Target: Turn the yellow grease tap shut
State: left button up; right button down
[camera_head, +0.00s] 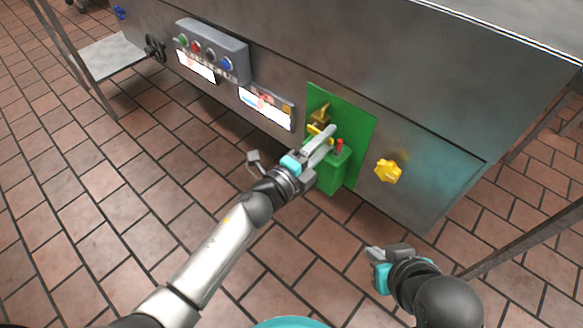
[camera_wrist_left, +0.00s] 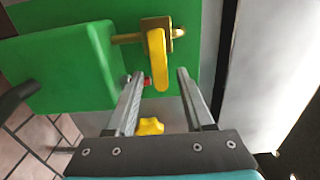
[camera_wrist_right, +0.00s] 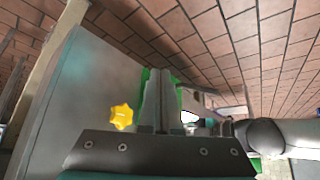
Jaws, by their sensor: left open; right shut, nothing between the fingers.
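The grease tap is a brass fitting with a yellow lever (camera_head: 319,131) on a green panel (camera_head: 358,122). In the left wrist view the yellow lever (camera_wrist_left: 157,62) hangs down from its brass stem, its lower end appearing between my left fingertips. My left gripper (camera_head: 326,138) is open at the tap; in the left wrist view (camera_wrist_left: 160,75) a finger shows on each side of the lever. I cannot tell whether either finger touches it. My right gripper (camera_head: 372,252) is shut and empty, low and away from the panel; it also shows in the right wrist view (camera_wrist_right: 158,80).
A green box (camera_head: 328,178) with a red button (camera_head: 339,146) sits just below the tap. A yellow star knob (camera_head: 388,170) is on the metal side to the right. A grey control box (camera_head: 212,50) is at upper left. Tiled floor is open in front.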

pick_arm(q)
jog(key=p+v, duration=0.2)
jog(key=v, duration=0.9)
jog(key=shift+p, duration=0.35)
pick_arm(e)
jog(key=shift+s+d+f+g+h, duration=0.25)
jog(key=shift+s+d+f+g, duration=0.3)
jog(key=shift+d+f+g, duration=0.15)
jog(key=shift+s+d+f+g+h, duration=0.25)
jog(key=shift+s+d+f+g, duration=0.3)
jog(key=shift+f, duration=0.25)
pick_arm(q)
jog(key=shift+s, duration=0.1)
pick_arm(e)
jog(key=shift+a, duration=0.1)
